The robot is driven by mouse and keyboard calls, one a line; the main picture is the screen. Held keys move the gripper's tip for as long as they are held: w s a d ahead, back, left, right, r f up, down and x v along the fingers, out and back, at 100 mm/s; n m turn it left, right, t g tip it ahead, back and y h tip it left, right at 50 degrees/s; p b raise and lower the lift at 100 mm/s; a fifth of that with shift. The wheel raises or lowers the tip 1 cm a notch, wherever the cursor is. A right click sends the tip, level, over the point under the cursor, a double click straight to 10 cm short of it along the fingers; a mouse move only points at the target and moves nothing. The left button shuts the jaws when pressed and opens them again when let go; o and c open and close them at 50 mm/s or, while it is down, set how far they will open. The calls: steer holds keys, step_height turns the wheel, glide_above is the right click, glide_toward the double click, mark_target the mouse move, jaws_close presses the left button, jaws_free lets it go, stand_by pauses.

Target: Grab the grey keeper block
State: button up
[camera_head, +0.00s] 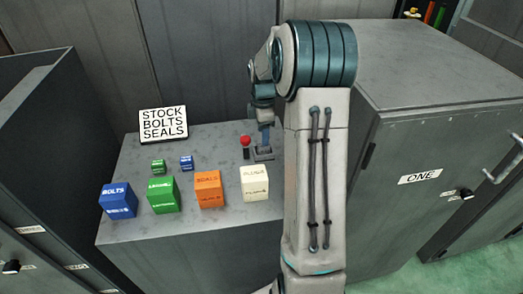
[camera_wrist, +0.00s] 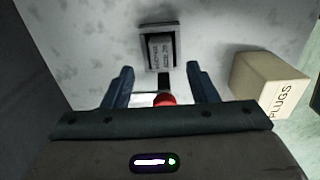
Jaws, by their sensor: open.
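The grey keeper block (camera_wrist: 160,50) sits at a dark-rimmed holder on the grey bench top, ahead of my fingertips in the wrist view. Small lettering on it is too blurred to read. In the head view a small dark grey piece (camera_head: 263,153), likely the same block and holder, shows just below my gripper (camera_head: 264,133). In the wrist view my gripper (camera_wrist: 159,82) is open, with its two blue fingers apart and no block between them. The fingers point toward the block; the exact gap to it is unclear.
A red knob (camera_head: 246,141) on a dark stem stands beside my gripper; its red top (camera_wrist: 165,99) shows between the fingers. A cream PLUGS box (camera_head: 255,183) is close by. Orange (camera_head: 209,190), green (camera_head: 163,195) and blue (camera_head: 117,200) boxes stand left. A grey cabinet (camera_head: 440,130) is right.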

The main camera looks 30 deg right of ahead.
mark_target(263, 150)
step_height(263, 150, down, 5)
steer(key=shift+r, duration=0.1)
steer(key=c, duration=1.1)
steer(key=shift+r, duration=0.1)
